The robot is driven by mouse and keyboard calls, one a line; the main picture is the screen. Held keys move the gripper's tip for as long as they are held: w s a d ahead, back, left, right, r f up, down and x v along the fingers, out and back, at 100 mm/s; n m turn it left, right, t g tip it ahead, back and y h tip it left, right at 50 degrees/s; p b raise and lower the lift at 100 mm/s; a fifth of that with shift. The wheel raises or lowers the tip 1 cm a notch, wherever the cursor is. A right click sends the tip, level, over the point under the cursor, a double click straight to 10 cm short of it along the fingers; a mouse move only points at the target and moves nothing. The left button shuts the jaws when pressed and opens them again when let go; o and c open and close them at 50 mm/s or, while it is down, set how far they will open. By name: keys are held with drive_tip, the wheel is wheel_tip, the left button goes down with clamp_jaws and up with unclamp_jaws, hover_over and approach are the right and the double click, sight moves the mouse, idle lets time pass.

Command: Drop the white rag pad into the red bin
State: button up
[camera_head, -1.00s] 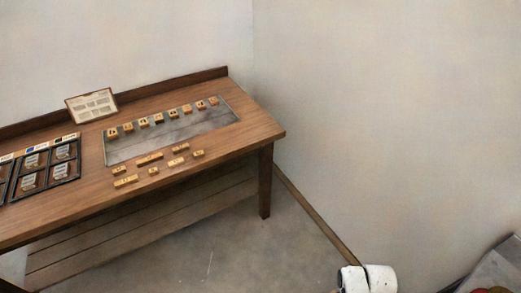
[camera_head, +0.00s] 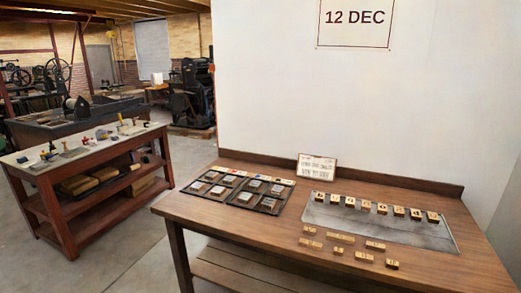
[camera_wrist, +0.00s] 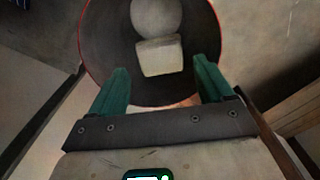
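In the wrist view, a round bin (camera_wrist: 97,60) with a thin red rim and a dark inside lies below my gripper. My gripper (camera_wrist: 160,72) has its two green fingers wide apart over the near part of the bin mouth. A whitish, blocky pad (camera_wrist: 160,58) shows inside the bin's outline, beyond the fingertips, with a gap to each finger. I cannot tell whether it rests on the bottom. A grey round shape (camera_wrist: 157,17) lies just beyond it. The head view shows neither the bin, the pad nor my gripper.
In the head view, a wooden table (camera_head: 215,222) carries type blocks, a dark tray (camera_head: 243,192) and a small card (camera_head: 316,166). A red-brown workbench (camera_head: 50,185) with tools stands at left. Grey floor (camera_head: 130,255) between them is clear.

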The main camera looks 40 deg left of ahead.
drive_tip(key=o, duration=0.3)
drive_tip(key=shift+o, duration=0.2)
wheel_tip(320, 180, up, 11)
drive_tip(key=p, duration=0.1)
drive_tip(key=shift+p, duration=0.35)
drive_tip(key=shift+f, duration=0.1)
